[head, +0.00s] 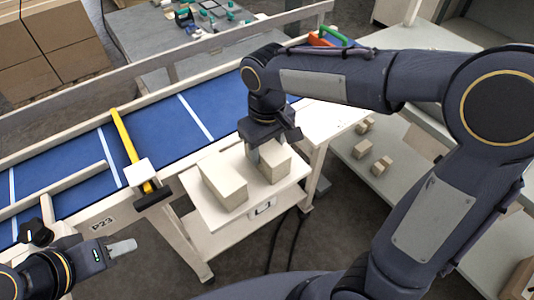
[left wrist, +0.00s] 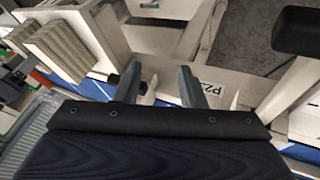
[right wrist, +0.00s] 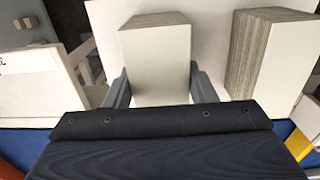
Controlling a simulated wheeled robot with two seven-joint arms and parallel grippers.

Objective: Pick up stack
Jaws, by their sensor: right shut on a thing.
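Two pale paper stacks with layered sides rest on a small white table (head: 208,212). My right gripper (head: 270,143) reaches down onto the right stack (head: 275,165). In the right wrist view its fingers sit on either side of that stack (right wrist: 156,65), shut on it. The left stack (head: 223,183) stands beside it, apart from the gripper; it also shows in the right wrist view (right wrist: 272,55). My left gripper (head: 122,247) is low at the left of the head view, away from the stacks. In the left wrist view (left wrist: 160,85) its fingers are apart with nothing gripped.
A blue conveyor (head: 165,130) with a yellow bar (head: 130,150) runs behind the small table. A grey shelf (head: 350,175) with several small blocks (head: 381,166) is at the right. Cardboard boxes (head: 65,45) are stacked at the back left. Dark cables hang by the table's right leg.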

